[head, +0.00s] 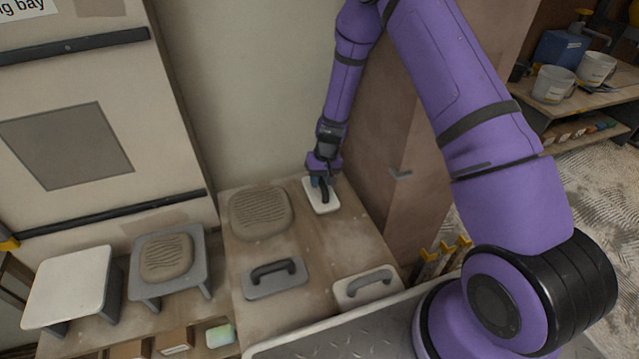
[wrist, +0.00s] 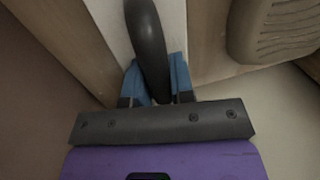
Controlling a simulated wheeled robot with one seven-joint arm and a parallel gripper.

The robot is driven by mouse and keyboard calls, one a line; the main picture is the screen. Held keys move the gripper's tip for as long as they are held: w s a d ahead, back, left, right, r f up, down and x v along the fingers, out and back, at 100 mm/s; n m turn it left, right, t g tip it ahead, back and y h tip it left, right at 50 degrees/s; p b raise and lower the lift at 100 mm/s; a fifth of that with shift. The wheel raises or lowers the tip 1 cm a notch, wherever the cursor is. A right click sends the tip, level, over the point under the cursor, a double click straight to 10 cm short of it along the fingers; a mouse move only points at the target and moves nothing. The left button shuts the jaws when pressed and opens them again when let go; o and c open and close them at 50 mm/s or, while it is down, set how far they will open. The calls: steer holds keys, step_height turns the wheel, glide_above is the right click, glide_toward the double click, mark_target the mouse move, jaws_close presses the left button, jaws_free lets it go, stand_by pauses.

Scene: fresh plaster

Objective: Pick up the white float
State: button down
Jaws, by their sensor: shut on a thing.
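The white float (head: 329,207) has a white rectangular board and a black handle, and lies at the back right of the bench top. My gripper (head: 320,180) is over it, with its blue fingers at the handle. In the wrist view, my gripper (wrist: 158,82) is shut on the black handle (wrist: 148,38), one finger on each side. The white board (wrist: 173,22) shows beneath the handle, and seems to rest on the wood. The fingers and handle hide part of the board.
Nearer are a grey float (head: 275,285) with a black handle and a pale float (head: 352,297) with a grey handle. A brown upright (head: 375,150) stands close on the right.

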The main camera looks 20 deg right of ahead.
steer(key=shift+r, duration=0.45)
step_height(320, 180, up, 2)
steer(key=shift+r, duration=0.25)
steer(key=s+a, duration=0.3)
steer(key=s, duration=0.4)
steer(key=s+a+r, duration=0.1)
steer(key=s+a, duration=0.2)
steer(key=s, duration=0.5)
